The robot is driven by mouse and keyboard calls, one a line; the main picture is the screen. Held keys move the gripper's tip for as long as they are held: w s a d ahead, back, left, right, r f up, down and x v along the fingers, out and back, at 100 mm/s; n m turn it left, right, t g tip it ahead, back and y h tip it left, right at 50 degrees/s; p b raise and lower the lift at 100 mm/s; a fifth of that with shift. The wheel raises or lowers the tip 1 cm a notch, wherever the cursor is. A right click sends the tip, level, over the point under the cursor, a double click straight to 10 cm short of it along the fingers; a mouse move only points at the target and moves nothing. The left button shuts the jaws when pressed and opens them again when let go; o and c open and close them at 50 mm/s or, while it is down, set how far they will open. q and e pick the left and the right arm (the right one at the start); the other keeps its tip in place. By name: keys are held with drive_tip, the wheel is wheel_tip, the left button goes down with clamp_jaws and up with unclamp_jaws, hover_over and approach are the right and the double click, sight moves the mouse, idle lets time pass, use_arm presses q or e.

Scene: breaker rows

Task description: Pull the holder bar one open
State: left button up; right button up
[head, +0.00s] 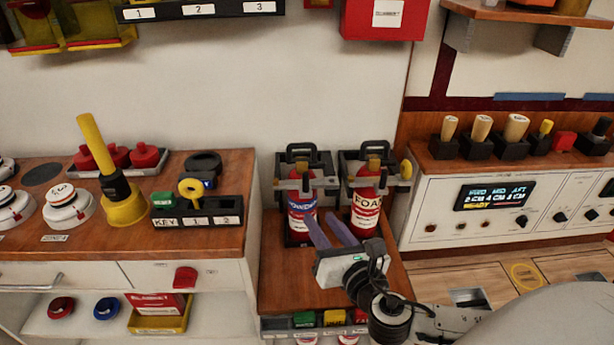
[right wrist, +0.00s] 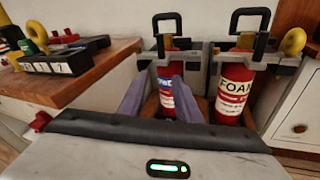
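Two red fire extinguishers stand in dark holders on a wooden stand in the head view, a left one with a blue-and-white label (head: 301,222) and a right one marked FOAM (head: 365,212). A grey bar (head: 296,184) crosses the neck of the left extinguisher and looks closed. A similar bar (head: 376,181) crosses the right one. I cannot read which bar is number one. My right gripper (head: 319,215) is open, its two purple fingers pointing at the left extinguisher, below its bar. In the right wrist view the fingers flank that extinguisher (right wrist: 166,92), apparently without gripping it. My left gripper is out of view.
A wooden counter (head: 222,236) with a yellow-handled plunger (head: 97,145) and a key rack (head: 197,221) stands at left. A control panel (head: 494,196) stands at right. Coloured labelled blocks (head: 333,317) line the stand's front. Little free room lies beside the extinguishers.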

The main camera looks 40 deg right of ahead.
sight(307, 178)
drive_tip(key=w+d+r+n, duration=0.1)
drive_tip(key=w, duration=0.2)
drive_tip(key=w+d+r+n+t, duration=0.1)
drive_tip(key=w+r, duration=0.1)
drive_tip(key=w, duration=0.2)
drive_tip(key=w+d+r, duration=0.1)
drive_tip(key=w, duration=0.3)
drive_tip(key=shift+d+r+n+h, duration=0.1)
drive_tip(key=shift+r+n+h, duration=0.1)
drive_tip(key=shift+n+h, duration=0.2)
drive_tip(key=shift+s, duration=0.1)
clamp_jaws()
